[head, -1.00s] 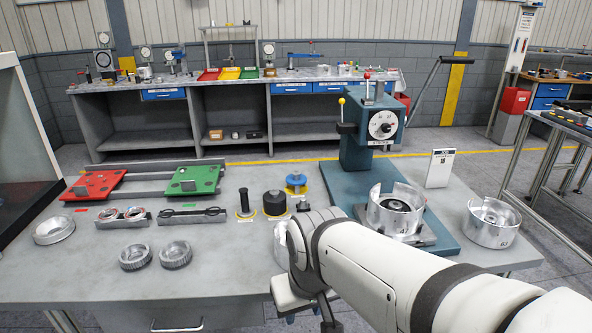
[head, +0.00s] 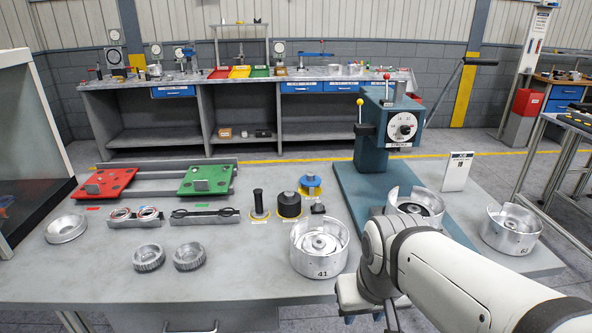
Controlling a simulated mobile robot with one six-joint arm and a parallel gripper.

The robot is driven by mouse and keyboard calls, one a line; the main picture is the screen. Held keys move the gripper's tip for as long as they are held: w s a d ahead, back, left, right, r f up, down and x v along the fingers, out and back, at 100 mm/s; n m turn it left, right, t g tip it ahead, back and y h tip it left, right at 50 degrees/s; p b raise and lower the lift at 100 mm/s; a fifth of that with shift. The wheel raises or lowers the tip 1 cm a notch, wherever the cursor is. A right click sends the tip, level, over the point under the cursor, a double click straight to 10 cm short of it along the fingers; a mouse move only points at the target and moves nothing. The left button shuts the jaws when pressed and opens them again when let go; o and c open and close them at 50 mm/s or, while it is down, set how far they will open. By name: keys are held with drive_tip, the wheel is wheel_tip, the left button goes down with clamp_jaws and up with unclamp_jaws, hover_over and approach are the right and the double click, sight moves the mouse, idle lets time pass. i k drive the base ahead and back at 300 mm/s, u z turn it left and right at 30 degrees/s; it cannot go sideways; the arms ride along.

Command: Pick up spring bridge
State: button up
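No label in the head view names the spring bridge, so I cannot tell for sure which part it is. A blue part on a yellow base (head: 310,186), a black cylinder (head: 289,205) and a black upright handle (head: 259,203) stand together at mid-table. A small black block (head: 318,208) sits beside them. My gripper (head: 358,297) is low at the front of the table, right of the drum marked 41 (head: 319,248). It is apart from the small parts. Its fingertips are not clear, and I see nothing held in it.
A teal press (head: 388,140) stands on its base plate, with a drum (head: 415,203) partly behind my arm. Another drum (head: 511,229) is at right. Red (head: 103,184) and green (head: 206,180) plates lie left, with two rings (head: 148,258) in front. Bare table lies front left.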

sight(311, 180)
drive_tip(key=u, duration=0.05)
drive_tip(key=i, duration=1)
drive_tip(key=z, duration=0.05)
